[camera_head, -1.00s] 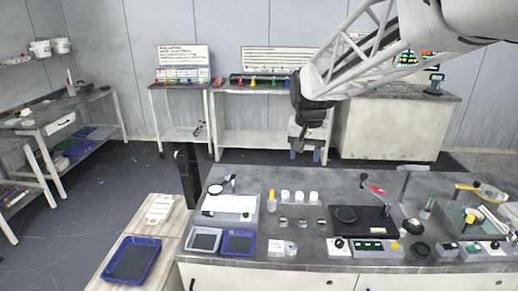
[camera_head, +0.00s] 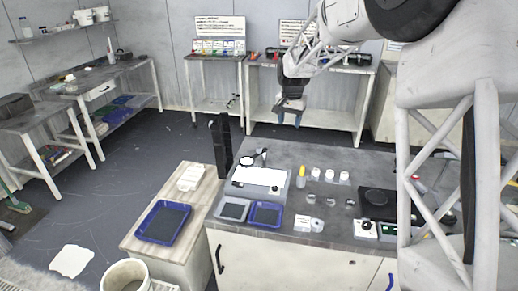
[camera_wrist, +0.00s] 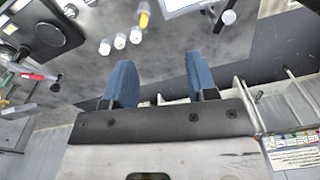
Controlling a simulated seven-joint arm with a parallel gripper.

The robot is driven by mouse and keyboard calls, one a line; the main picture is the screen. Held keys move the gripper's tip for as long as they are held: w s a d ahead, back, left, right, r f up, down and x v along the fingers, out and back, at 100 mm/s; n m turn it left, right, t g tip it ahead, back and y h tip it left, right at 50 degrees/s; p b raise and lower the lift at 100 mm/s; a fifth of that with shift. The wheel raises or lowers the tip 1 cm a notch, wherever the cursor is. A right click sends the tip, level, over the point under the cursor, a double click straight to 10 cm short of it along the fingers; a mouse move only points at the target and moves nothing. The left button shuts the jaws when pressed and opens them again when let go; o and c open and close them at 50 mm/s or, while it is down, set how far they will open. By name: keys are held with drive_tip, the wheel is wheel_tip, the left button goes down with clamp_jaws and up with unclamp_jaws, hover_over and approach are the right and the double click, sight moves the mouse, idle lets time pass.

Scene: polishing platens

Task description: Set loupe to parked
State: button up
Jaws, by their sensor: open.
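The loupe (camera_head: 247,161) appears to be the small round lens on a short dark-jointed arm, above the back of a white-topped board (camera_head: 259,177) at the bench's left end. Its exact tilt is too small to tell. In the wrist view only part of the white board (camera_wrist: 180,4) shows at the top edge; I cannot make out the lens there. My gripper (camera_head: 290,117) hangs beyond the bench's back edge, apart from the loupe, to its right and farther back. In the wrist view its two blue fingers (camera_wrist: 162,82) are spread with nothing between them.
White cups (camera_head: 316,172) and a yellow-topped bottle (camera_head: 301,177) stand right of the board. A black post (camera_head: 221,147) rises behind the bench's left end. A dark platen unit (camera_head: 376,204) sits farther right.

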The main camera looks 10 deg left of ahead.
hover_over(259, 148)
drive_tip(key=shift+m+g, duration=0.3)
wheel_tip(259, 148, down, 12)
drive_tip(key=shift+a+f, duration=0.15)
drive_tip(key=shift+f, duration=0.1)
drive_tip(key=shift+f, duration=3.9)
drive_tip(key=shift+c, duration=0.4)
clamp_jaws()
